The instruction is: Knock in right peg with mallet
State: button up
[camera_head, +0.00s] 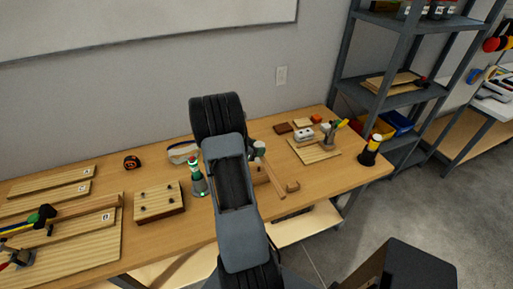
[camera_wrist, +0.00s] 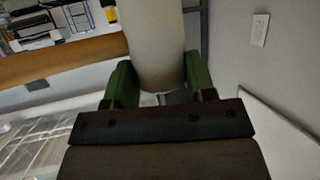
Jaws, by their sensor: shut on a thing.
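My gripper (camera_wrist: 157,86) has green fingers and is shut on a pale, thick cylinder that looks like the head of the mallet (camera_wrist: 157,35). A wooden bar, apparently its handle, runs off to the left in the wrist view. In the head view the mallet's wooden handle (camera_head: 274,181) slants down to the right above the bench. My arm covers much of this area. A brown wooden block (camera_head: 259,174) is partly hidden behind the arm and handle. A small wooden piece (camera_head: 292,186) shows just right of the handle. I cannot clearly make out the right peg.
The workbench (camera_head: 335,180) carries a board with several dark knobs (camera_head: 158,199), a green-and-dark bottle-like tool (camera_head: 197,180), long planks (camera_head: 70,255) at left, and a board with a clamp-like tool (camera_head: 314,153) at right. A yellow-topped black object (camera_head: 371,149) stands near the right end.

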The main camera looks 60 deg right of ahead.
aim_at(256, 159)
notch_tip(256, 159, down, 6)
jog(key=b, duration=0.4)
jog(key=shift+r, duration=0.15)
notch_tip(256, 159, up, 6)
jog(key=p, duration=0.5)
jog(key=shift+p, duration=0.35)
jog(key=shift+f, duration=0.2)
notch_tip(256, 159, down, 7)
jog(key=b, duration=0.5)
jog(key=shift+r+p, duration=0.45)
jog(key=shift+r, duration=0.25)
notch_tip(256, 159, up, 5)
jog(key=p, duration=0.4)
jog(key=shift+r+p, duration=0.15)
jog(key=shift+p, duration=0.25)
jog(key=shift+f, duration=0.2)
